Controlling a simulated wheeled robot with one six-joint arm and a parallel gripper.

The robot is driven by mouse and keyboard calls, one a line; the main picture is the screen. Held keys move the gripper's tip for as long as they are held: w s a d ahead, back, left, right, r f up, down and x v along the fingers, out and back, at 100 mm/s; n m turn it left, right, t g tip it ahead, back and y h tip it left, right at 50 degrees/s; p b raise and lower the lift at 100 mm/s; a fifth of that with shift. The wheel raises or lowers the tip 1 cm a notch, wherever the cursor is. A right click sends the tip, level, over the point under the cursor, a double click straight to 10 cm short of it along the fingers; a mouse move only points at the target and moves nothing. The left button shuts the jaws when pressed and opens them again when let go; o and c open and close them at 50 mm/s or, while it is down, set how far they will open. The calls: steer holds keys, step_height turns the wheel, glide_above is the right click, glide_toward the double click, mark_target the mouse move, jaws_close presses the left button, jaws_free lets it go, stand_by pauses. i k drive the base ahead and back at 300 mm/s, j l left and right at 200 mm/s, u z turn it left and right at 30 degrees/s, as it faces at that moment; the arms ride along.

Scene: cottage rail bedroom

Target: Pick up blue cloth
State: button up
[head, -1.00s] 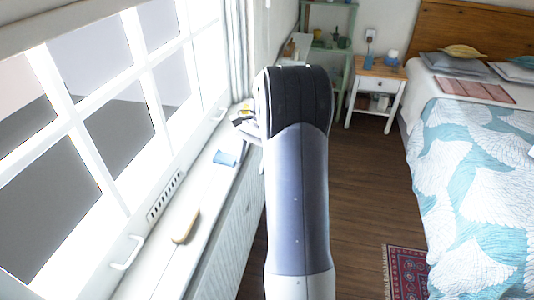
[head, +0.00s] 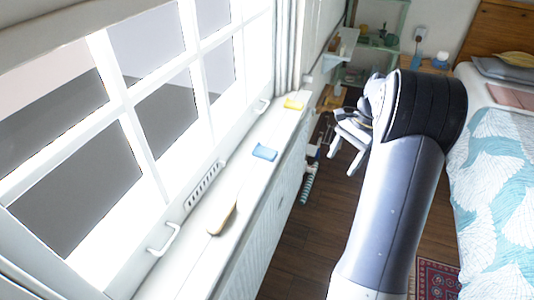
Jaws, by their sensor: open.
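A small blue cloth (head: 264,152) lies flat on the white window sill, near the sill's room-side edge, about halfway along. My gripper (head: 347,146) is to the right of the cloth, out over the floor beyond the sill edge. It is apart from the cloth, with its fingers spread and nothing seen between them. My dark forearm joint hides part of the wrist behind it.
On the white sill (head: 246,178) lie a yellow item (head: 293,103) farther back and a wooden-looking brush or similar item (head: 222,217) nearer. Window handles stick out on the left. A bed (head: 495,170) stands at right, a shelf (head: 383,40) at the back. Wooden floor lies between.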

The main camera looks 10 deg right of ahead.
mark_target(265, 152)
steer(key=i+l+u, duration=0.1)
steer(key=i+l, duration=0.65)
steer(key=l, duration=0.2)
steer(key=u, duration=0.05)
